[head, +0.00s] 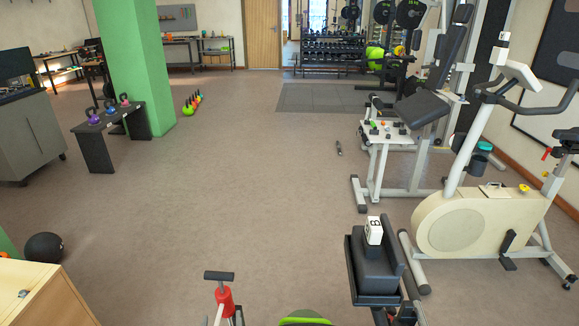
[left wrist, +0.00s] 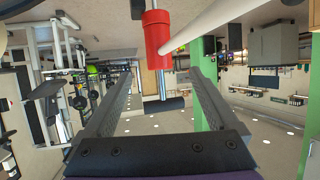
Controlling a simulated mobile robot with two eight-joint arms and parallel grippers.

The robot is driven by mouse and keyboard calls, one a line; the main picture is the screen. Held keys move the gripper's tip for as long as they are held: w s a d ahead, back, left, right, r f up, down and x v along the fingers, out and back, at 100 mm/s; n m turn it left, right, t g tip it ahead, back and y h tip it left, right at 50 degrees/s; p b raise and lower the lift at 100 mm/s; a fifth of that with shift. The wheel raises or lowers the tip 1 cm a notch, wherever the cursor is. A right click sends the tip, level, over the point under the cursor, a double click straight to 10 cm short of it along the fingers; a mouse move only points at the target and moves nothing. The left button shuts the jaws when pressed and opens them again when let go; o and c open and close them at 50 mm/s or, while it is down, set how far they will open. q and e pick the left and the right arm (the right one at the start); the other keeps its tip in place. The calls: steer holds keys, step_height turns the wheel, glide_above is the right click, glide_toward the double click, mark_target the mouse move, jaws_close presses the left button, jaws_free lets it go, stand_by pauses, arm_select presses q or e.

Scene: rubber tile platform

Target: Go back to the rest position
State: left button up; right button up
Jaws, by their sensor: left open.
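My left gripper (left wrist: 162,78) shows in the left wrist view with its two dark fingers spread wide apart. It is open, and nothing is clamped between the fingers. A red cylinder (left wrist: 157,32) with a chrome rod and a black crossbar lies beyond the fingertips; I cannot tell how close it is. The same red cylinder (head: 226,301) stands at the bottom of the head view, with the black crossbar (head: 219,275) on top. I cannot make out the left gripper clearly in the head view. My right gripper is not in view.
A black padded seat (head: 376,270) with a white box (head: 374,230) on it stands right of the bottom centre. An exercise bike (head: 470,220) is at the right. A wooden box (head: 50,295) and a black ball (head: 43,247) are at the left. The middle floor is mostly clear.

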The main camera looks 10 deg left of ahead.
arm_select(q)
steer(key=s+d+r+m+g+h, duration=0.2)
steer(key=s+d+g, duration=0.15)
steer(key=s, duration=0.75)
steer(key=s+d+r+m+g+h, duration=0.15)
steer(key=s+g, duration=0.25)
steer(key=s, duration=0.6)
step_height(320, 180, up, 16)
steer(key=w+p, duration=0.2)
steer(key=p, duration=1.2)
steer(key=shift+f, duration=0.2)
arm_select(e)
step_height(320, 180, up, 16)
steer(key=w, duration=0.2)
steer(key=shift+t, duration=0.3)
arm_select(q)
steer(key=shift+s+h, duration=0.1)
steer(key=shift+h, duration=0.15)
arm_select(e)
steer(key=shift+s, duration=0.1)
